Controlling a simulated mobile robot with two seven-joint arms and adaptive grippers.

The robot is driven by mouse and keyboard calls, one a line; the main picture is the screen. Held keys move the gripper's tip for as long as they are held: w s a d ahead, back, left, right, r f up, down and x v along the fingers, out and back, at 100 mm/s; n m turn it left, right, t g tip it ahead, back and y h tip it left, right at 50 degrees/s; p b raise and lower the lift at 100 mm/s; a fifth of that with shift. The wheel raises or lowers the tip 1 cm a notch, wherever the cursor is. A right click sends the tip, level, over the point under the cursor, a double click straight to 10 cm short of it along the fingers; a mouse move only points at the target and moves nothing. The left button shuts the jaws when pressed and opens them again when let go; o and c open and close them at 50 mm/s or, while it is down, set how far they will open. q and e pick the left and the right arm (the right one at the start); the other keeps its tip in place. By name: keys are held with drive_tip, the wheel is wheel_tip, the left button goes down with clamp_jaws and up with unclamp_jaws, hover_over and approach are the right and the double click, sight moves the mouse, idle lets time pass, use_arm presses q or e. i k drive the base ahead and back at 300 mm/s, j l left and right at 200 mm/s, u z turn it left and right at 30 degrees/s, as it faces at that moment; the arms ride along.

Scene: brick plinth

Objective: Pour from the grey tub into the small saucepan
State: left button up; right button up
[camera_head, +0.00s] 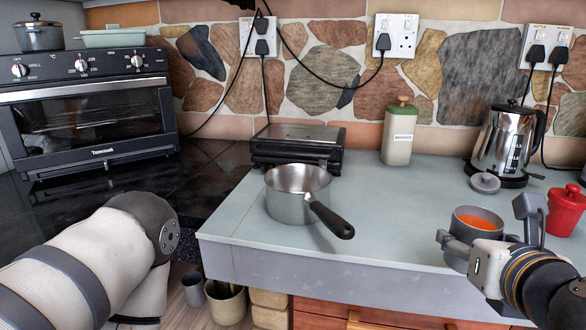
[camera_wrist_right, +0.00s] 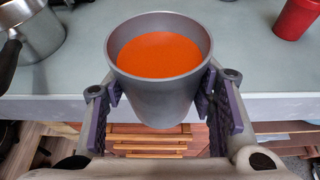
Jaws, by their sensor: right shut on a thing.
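The grey tub (camera_head: 473,216) holds an orange liquid and is upright at the counter's front right. In the right wrist view the tub (camera_wrist_right: 155,95) stands between the fingers of my right gripper (camera_wrist_right: 160,108), which is shut on it. My right gripper (camera_head: 490,235) comes in from the right in the head view. The small saucepan (camera_head: 292,205), steel with a black handle pointing front right, stands on the counter left of the tub, apart from it. Part of it shows in the right wrist view (camera_wrist_right: 40,28). My left arm is at the lower left; its gripper is out of sight.
A black sandwich press (camera_head: 297,143) is behind the saucepan. A toaster oven (camera_head: 85,110) is at left. The counter between saucepan and tub is clear.

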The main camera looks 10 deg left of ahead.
sight(298, 194)
drive_tip(key=i+l+u, duration=0.2)
drive_tip(key=l+u, duration=0.2)
drive_tip(key=i+l+u, duration=0.1)
drive_tip(key=l+u, duration=1.2)
drive_tip(key=l, duration=0.15)
drive_tip(key=i+j, duration=0.1)
drive_tip(key=j, duration=0.2)
drive_tip(key=i+j, duration=0.1)
drive_tip(key=j, duration=0.15)
